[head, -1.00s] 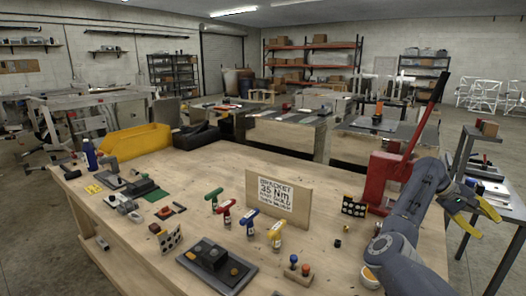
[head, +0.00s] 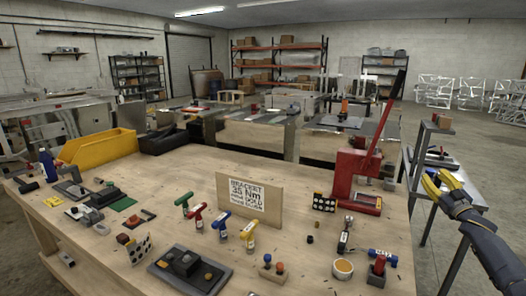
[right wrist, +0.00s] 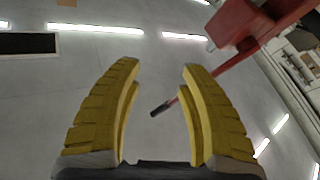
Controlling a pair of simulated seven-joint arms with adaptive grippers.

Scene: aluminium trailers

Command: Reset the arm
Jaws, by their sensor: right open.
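My right gripper (head: 440,183) has yellow fingers and stands past the right edge of the wooden workbench (head: 330,240). In the right wrist view its two fingers (right wrist: 160,85) are spread apart with nothing between them. That view faces the ceiling, with part of the red press (right wrist: 245,25) at the upper right. In the head view the red press (head: 357,175) stands on the bench to the left of the gripper, apart from it. My left gripper is not in view.
A bracket sign (head: 248,200) stands mid-bench, with several coloured screwdriver-like tools (head: 221,222) before it. A yellow bin (head: 97,147) sits at the back left. A small cup (head: 343,268) lies near the right front. A metal side table (head: 452,160) stands at the right.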

